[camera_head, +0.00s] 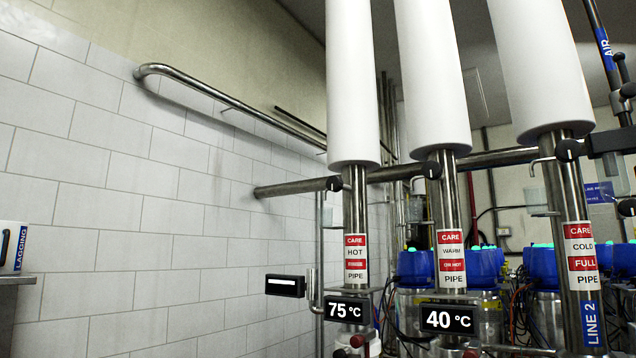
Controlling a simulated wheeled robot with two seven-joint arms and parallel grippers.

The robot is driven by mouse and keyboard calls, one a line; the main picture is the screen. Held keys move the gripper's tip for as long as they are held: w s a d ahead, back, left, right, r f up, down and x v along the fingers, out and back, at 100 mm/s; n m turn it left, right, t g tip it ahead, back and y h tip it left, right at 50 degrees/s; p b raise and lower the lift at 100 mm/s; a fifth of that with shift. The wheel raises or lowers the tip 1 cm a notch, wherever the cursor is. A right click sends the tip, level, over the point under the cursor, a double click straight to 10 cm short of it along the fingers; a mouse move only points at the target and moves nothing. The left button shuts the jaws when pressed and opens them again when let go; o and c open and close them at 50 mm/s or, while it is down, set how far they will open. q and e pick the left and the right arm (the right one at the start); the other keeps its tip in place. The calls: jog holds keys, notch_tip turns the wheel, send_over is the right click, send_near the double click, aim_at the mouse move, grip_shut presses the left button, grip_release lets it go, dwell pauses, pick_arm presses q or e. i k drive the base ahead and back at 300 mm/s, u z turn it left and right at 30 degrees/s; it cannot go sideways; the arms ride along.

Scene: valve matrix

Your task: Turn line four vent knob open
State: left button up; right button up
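No label for line four is readable, and I cannot pick out its vent knob. The nearest line label is "LINE 2" (592,323) on the right-hand pipe. Small dark round knobs sit where horizontal pipes meet the three vertical pipes: one at the left pipe (333,184), one at the middle pipe (432,170) and one at the right pipe (568,150). Red knobs show low down, one below the 75 °C display (357,341) and one below the 40 °C display (470,353). Neither of my grippers is in view.
Three vertical steel pipes with white lagging carry red "CARE" labels: hot (355,258), warm (450,258) and cold (580,255). Displays read 75 °C (349,308) and 40 °C (448,318). Blue-topped vessels (415,268) stand behind. A tiled wall (130,220) fills the left.

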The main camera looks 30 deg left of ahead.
aim_at(335, 184)
jog(key=k, duration=0.9)
jog(key=u, duration=1)
jog(key=i, duration=1.5)
jog(key=z, duration=0.4)
